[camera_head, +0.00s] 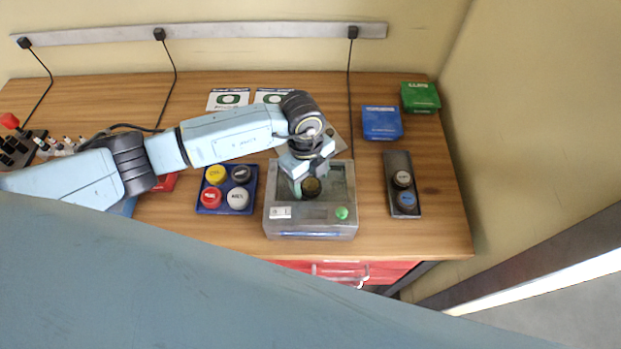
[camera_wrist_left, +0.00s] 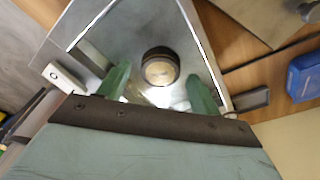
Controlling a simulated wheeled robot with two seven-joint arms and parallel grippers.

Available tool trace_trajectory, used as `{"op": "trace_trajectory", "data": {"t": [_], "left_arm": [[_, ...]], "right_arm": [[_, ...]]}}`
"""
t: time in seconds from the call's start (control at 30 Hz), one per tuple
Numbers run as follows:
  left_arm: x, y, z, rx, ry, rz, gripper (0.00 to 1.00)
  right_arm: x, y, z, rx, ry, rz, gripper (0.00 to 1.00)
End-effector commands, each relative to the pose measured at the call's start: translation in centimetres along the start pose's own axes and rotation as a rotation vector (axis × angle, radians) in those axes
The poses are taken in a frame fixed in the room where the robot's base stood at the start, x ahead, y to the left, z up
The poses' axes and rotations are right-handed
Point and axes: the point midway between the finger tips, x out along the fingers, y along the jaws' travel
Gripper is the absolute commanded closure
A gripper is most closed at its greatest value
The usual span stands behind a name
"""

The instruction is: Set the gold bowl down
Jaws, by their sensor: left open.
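The gold bowl (camera_head: 311,188) is a small round thing with a gold face and a dark rim. It sits inside the grey, clear-walled scale box (camera_head: 283,227) on the bench, and seems to rest on its floor. In the left wrist view the bowl (camera_wrist_left: 160,68) stands on the bright metal plate (camera_wrist_left: 125,35), beyond my fingertips. My left gripper (camera_head: 309,180) reaches into the box from above. My right gripper is not in view.
A blue tray (camera_head: 224,209) with several coloured lids stands left of the box. A dark tray (camera_head: 391,165) with two round pieces lies to the right. Blue (camera_head: 382,123) and green (camera_head: 420,97) boxes stand at the back right. Bench wood at the front right is clear.

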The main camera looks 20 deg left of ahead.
Motion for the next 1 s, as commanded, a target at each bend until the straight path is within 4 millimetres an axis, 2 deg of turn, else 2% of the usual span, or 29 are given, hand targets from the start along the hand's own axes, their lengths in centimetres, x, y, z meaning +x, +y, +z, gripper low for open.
{"op": "trace_trajectory", "data": {"t": [0.3, 0.5, 0.7, 1.0], "left_arm": [[-6.4, -0.1, 0.1, 0.002, -0.003, -0.005, 0.36], [-9.9, -0.1, 0.1, 0.001, -0.002, -0.005, 0.36], [-11.4, 0.0, 0.1, 0.0, -0.002, -0.001, 0.36], [-11.5, 0.0, 0.0, 0.0, -0.001, -0.001, 0.36]], "right_arm": [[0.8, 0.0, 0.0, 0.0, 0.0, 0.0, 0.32], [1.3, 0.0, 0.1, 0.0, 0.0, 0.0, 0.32], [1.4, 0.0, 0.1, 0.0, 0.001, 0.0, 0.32], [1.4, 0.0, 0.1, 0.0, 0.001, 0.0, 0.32]]}}
